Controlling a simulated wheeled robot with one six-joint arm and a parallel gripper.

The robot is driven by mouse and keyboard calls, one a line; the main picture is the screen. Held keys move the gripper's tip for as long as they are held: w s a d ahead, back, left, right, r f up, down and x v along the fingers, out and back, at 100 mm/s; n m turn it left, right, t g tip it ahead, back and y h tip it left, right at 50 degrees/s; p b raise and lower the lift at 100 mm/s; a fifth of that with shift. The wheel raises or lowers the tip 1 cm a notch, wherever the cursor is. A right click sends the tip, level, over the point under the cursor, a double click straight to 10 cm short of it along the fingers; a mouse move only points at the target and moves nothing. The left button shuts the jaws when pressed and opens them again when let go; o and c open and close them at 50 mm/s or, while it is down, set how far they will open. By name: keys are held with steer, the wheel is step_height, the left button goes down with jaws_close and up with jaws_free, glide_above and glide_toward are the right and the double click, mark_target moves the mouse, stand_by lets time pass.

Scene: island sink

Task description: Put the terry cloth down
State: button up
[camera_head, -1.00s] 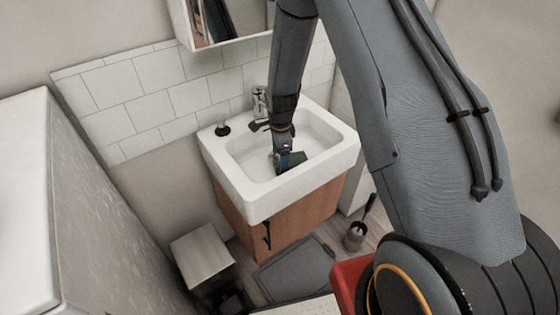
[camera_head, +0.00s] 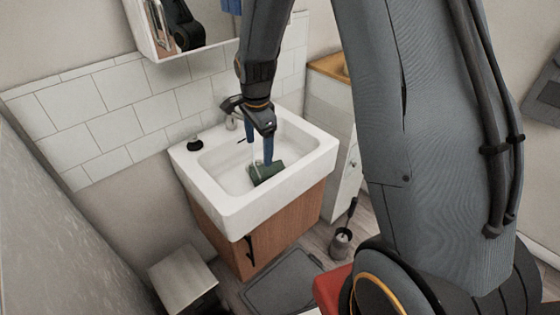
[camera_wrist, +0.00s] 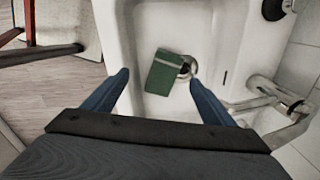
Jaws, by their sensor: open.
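The terry cloth (camera_head: 265,172) is a small dark green folded piece lying in the white sink basin (camera_head: 229,176). In the wrist view the green cloth (camera_wrist: 164,74) lies on the basin floor, beside or partly over the round drain (camera_wrist: 187,66). My gripper (camera_head: 260,161) is above the cloth with its blue fingers pointing down. In the wrist view the fingers of my gripper (camera_wrist: 160,82) are spread wide, with nothing between them, and the cloth shows below and apart from them.
The faucet (camera_head: 232,121) stands at the back of the sink and appears large at the right of the wrist view (camera_wrist: 270,103). A black stopper-like item (camera_head: 195,144) sits on the back left rim. A mirror cabinet (camera_head: 185,30) hangs above the sink.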

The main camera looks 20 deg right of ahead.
steer(key=s+d+r+n, duration=0.1)
steer(key=s+r+n, duration=0.2)
steer(key=s+n, duration=0.4)
steer(key=s+d+r+n, duration=0.2)
steer(key=s+r+n, duration=0.2)
steer(key=s+n, duration=0.4)
steer(key=s, duration=0.4)
steer(key=shift+s+d+r+n, duration=0.15)
steer(key=shift+s+r+n, duration=0.15)
